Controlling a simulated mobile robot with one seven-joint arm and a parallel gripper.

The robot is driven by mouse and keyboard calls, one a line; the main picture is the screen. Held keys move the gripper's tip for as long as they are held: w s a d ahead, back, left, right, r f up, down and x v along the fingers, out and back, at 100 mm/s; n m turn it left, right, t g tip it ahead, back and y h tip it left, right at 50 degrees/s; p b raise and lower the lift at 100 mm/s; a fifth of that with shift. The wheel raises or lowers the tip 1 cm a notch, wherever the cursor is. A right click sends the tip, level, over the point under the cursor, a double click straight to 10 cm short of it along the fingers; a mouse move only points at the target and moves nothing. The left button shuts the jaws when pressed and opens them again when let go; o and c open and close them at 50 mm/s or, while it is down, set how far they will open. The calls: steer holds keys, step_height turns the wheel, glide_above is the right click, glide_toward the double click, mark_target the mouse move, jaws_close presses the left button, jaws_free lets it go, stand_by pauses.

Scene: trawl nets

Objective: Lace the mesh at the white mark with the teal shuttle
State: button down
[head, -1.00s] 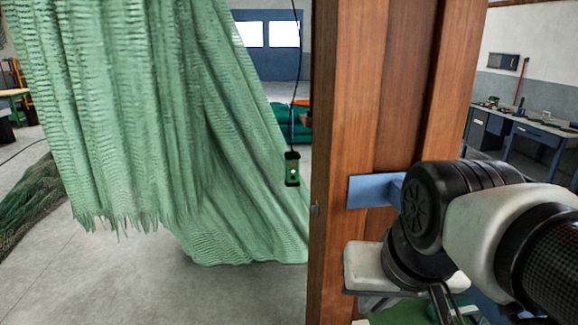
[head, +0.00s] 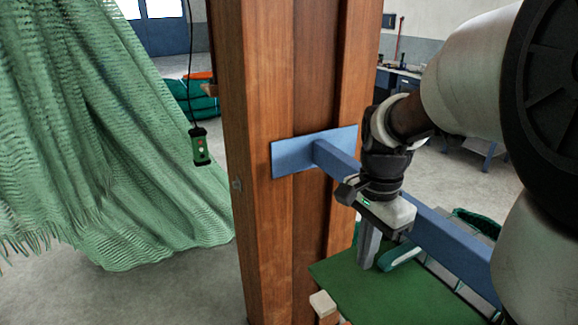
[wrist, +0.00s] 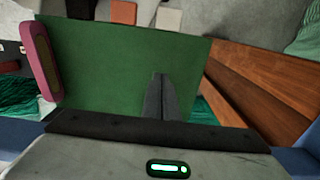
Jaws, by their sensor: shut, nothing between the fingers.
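My gripper (head: 367,258) points down over a green board (head: 335,282), its fingers together and empty. In the wrist view the closed fingers (wrist: 160,90) show over the bare green board (wrist: 110,50). A teal piece with a pale edge (head: 402,257) lies just right of the fingers in the head view, partly hidden; I cannot tell if it is the teal shuttle. The green mesh (head: 130,180) hangs at the left of the head view, apart from my gripper. I cannot make out a white mark on it.
A wooden post (head: 270,190) stands between mesh and gripper. A blue bar (head: 440,235) runs from its plate past my gripper. A pendant control (head: 200,147) hangs by a cable. A pink-rimmed object (wrist: 40,62) lies at the board's left; pale blocks (wrist: 168,19) lie beyond its far edge.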

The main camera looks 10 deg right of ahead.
mark_target(398, 252)
steer(key=f, duration=0.5)
steer(key=shift+w+d, duration=0.1)
steer(key=shift+d, duration=0.1)
steer(key=shift+w+d, duration=0.2)
steer(key=shift+d, duration=0.4)
steer(key=shift+w+d, duration=0.2)
steer(key=shift+d, duration=0.35)
steer(key=shift+w+d, duration=0.2)
steer(key=shift+d, duration=0.35)
steer(key=d, duration=0.2)
steer(key=w+d, duration=0.1)
steer(key=d, duration=0.1)
steer(key=w+d, duration=0.1)
steer(key=d, duration=0.1)
steer(key=shift+w+p, duration=0.1)
steer(key=shift+p, duration=0.2)
steer(key=shift+a, duration=0.1)
